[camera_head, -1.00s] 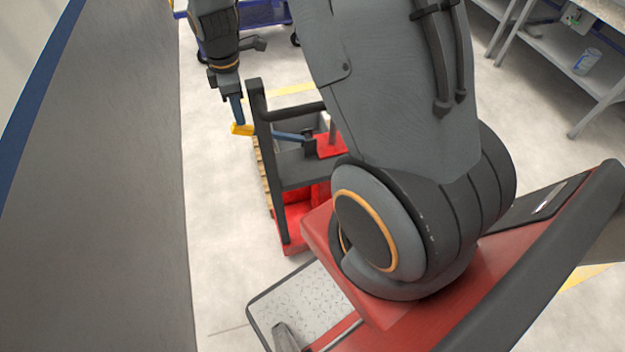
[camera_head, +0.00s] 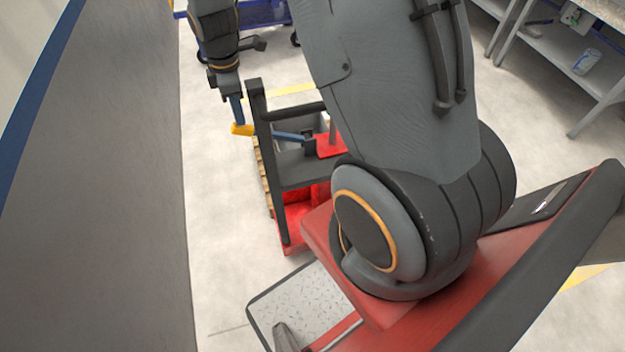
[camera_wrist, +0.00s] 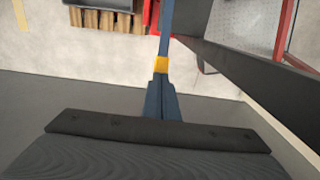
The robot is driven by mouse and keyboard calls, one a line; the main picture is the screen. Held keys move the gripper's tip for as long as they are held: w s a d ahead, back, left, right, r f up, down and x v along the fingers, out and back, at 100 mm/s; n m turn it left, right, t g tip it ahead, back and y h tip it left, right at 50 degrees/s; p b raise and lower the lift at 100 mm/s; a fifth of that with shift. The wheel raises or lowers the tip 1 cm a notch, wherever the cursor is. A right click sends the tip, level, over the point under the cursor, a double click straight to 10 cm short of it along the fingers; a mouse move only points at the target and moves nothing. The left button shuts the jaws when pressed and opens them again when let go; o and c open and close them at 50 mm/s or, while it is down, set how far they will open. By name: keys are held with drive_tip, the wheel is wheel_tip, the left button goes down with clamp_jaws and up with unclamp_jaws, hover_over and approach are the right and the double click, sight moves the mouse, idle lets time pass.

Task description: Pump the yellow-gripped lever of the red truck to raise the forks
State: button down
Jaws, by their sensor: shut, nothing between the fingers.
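The red truck (camera_head: 297,216) stands on the floor at the middle of the head view, with a black upright frame (camera_head: 262,165). Its blue lever (camera_head: 287,137) sticks out to the left through the frame and ends in a yellow grip (camera_head: 242,129). My gripper (camera_head: 236,112) is shut with nothing between its fingers, and its tips are at the yellow grip from above. In the wrist view my shut fingers (camera_wrist: 161,95) point at the yellow grip (camera_wrist: 161,65), with the blue lever (camera_wrist: 166,30) beyond it. Whether they touch is unclear. The forks are hardly visible.
A wooden pallet (camera_wrist: 108,20) lies beside the truck. A blue cart (camera_head: 262,12) stands behind. A grey workbench with a shelf (camera_head: 550,55) is at the upper right. A large grey panel (camera_head: 95,180) fills the left side. Pale floor is free left of the truck.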

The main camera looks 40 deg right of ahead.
idle(0.3)
wheel_tip(320, 180, down, 12)
drive_tip(key=b, duration=0.6)
wheel_tip(320, 180, up, 12)
drive_tip(key=p, duration=0.9)
drive_tip(key=shift+r, duration=0.1)
drive_tip(key=shift+f+b, duration=2.95)
drive_tip(key=shift+f, duration=3.25)
wheel_tip(320, 180, up, 12)
drive_tip(key=p, duration=0.8)
drive_tip(key=shift+r+p, duration=0.2)
drive_tip(key=shift+p, duration=0.15)
drive_tip(key=shift+f, duration=0.1)
